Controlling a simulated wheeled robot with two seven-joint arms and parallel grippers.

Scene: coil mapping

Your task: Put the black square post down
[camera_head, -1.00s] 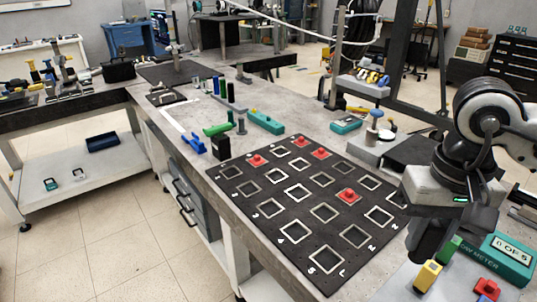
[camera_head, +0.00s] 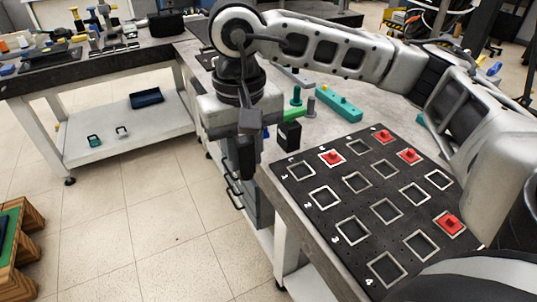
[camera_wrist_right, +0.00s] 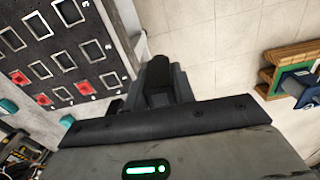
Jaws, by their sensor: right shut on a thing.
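My right gripper (camera_head: 247,167) points down and appears in front of the workbench's left edge in the head view. In the wrist view it (camera_wrist_right: 160,90) is shut on a dark block, the black square post (camera_wrist_right: 158,72), with floor behind it. The post blends with the dark fingers, so its lower end is hard to make out. My left gripper is not in view.
A black mat (camera_head: 333,222) with pale square outlines and several red pieces lies on the bench. A wooden crate (camera_head: 30,262) is at lower left.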

